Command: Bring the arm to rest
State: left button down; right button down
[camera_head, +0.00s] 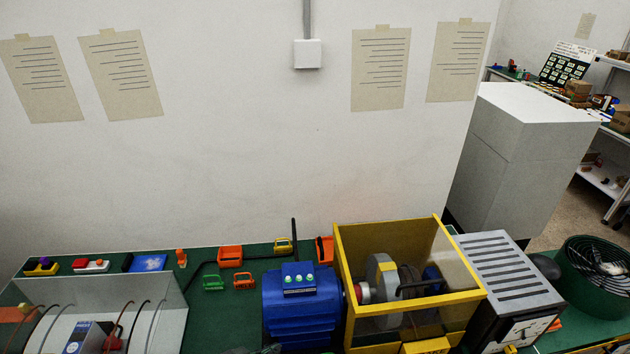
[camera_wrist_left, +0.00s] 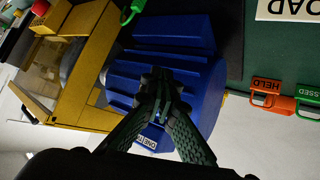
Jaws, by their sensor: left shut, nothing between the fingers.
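My left gripper (camera_wrist_left: 158,95) is shut and empty in the left wrist view, its dark fingertips together in front of the blue ribbed motor (camera_wrist_left: 190,65). I cannot tell whether they touch it. In the head view only a dark bit of the left gripper (camera_head: 268,349) shows at the bottom edge, just in front of the blue motor (camera_head: 302,325). My right gripper is not in view.
A yellow-framed guard box (camera_head: 340,262) stands right of the motor, then a grey vented box (camera_head: 508,272) and a round fan (camera_head: 600,270). A white open enclosure (camera_head: 170,325) with wires is at left. Orange (camera_head: 229,255) and green lockout tags lie behind.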

pick_arm(q)
jog(key=s+a+f+n+y, duration=0.1)
jog(key=s+a+f, duration=0.2)
jog(key=a, duration=0.1)
jog(key=s+a+f+n+g+y, duration=0.1)
jog(key=s+a+f+y, duration=0.1)
jog(key=a, duration=0.3)
jog(key=s+a+f+n+g+y, duration=0.1)
jog(key=s+a+f, duration=0.3)
jog(key=shift+a+f, duration=0.15)
jog(key=shift+a, duration=0.1)
jog(key=s+a+f+n+g+y, duration=0.25)
jog(key=s+a+f, duration=0.25)
jog(key=s+a, duration=0.6)
jog(key=s+d+f+g+b, duration=0.1)
jog(key=s+f+b, duration=0.1)
jog(key=f, duration=1.4)
jog(key=s+d+f+g+b, duration=0.1)
jog(key=s+f, duration=0.1)
jog(key=f, duration=1.5)
jog(key=s+f+m+g+b, duration=0.1)
jog(key=s+f+b, duration=0.1)
jog(key=s+f, duration=1.7)
jog(key=shift+f+b, duration=0.4)
jog(key=shift+f, duration=0.25)
jog(key=shift+d+m, duration=0.1)
jog(key=shift+m, duration=0.15)
